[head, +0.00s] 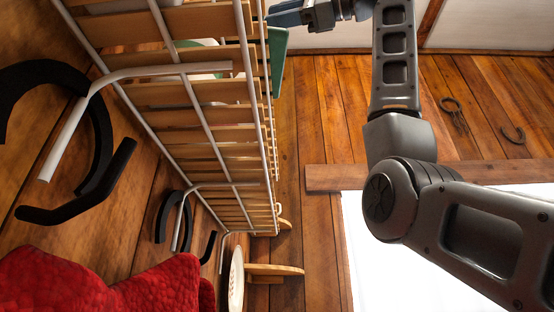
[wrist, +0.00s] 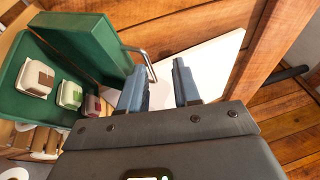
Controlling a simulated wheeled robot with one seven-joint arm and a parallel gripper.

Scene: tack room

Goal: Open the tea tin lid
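The green tea tin (wrist: 106,42) is at the upper left in the wrist view. A shallow green tray-like part (wrist: 22,102) with several small white packets (wrist: 70,95) on it joins or adjoins a boxier green part. A bent metal handle (wrist: 147,62) sticks out from the boxy part. My gripper (wrist: 160,68) is open, its blue-grey fingers apart, with the handle close to the left finger; contact is unclear. In the head view my gripper (head: 280,18) is at the top edge beside a green panel (head: 278,62).
A slatted shelf with a white wire frame (head: 205,110) fills the left of the head view. Black hooks or horseshoes (head: 100,130) and a red cloth (head: 100,285) lie left. A wooden post (wrist: 265,50) and a white panel (wrist: 205,62) are beyond my fingers.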

